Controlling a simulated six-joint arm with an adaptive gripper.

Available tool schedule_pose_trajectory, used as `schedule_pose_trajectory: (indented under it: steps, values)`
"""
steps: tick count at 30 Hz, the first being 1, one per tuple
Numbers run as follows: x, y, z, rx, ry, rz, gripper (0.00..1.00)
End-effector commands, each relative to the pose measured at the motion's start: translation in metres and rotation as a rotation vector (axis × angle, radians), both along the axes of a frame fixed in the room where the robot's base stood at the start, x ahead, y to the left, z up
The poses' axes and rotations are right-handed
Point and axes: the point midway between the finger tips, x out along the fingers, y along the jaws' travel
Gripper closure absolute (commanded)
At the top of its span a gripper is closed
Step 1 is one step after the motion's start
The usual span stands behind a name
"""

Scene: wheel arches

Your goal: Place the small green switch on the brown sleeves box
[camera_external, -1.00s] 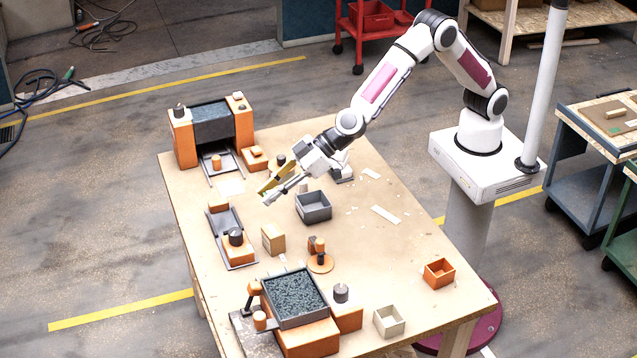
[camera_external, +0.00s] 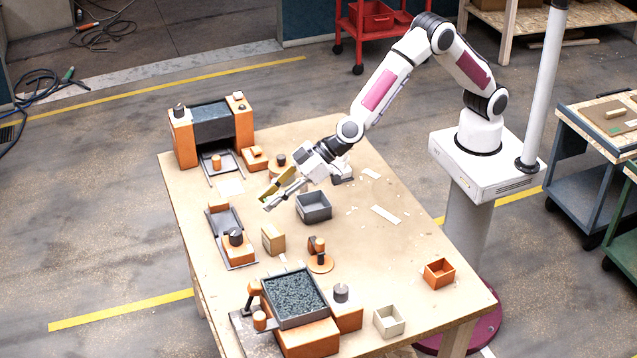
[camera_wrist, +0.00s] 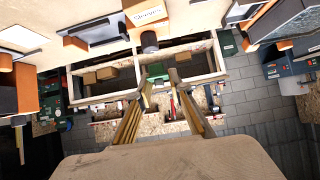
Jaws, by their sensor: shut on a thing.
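The sleeves box (camera_external: 273,238) is a small tan-brown box standing on the table, below my gripper in the outside view. My gripper (camera_external: 270,199) is in the air above the table's left middle, tilted down to the left and apart from the box. In the wrist view my gripper (camera_wrist: 158,80) is shut on a small green thing, apparently the green switch (camera_wrist: 147,93), seen by the left finger. The switch cannot be made out in the outside view.
A grey open bin (camera_external: 314,207) stands right of my gripper. An orange stand with a black knob (camera_external: 319,257) is right of the box. A grey and orange tray unit (camera_external: 231,234) is left of it. A gravel-filled tray (camera_external: 294,297) lies in front.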

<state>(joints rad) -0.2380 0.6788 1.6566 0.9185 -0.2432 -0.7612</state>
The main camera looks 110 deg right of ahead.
Motion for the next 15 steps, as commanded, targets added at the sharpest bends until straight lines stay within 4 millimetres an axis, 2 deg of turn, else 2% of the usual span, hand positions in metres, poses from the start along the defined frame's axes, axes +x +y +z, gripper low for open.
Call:
schedule_pose_trajectory:
  steps: [9,15]
  values:
    - [0.0,0.0,-0.03,-0.001,0.001,0.001,0.9]
    - [0.0,0.0,-0.042,0.0,0.0,0.0,0.9]
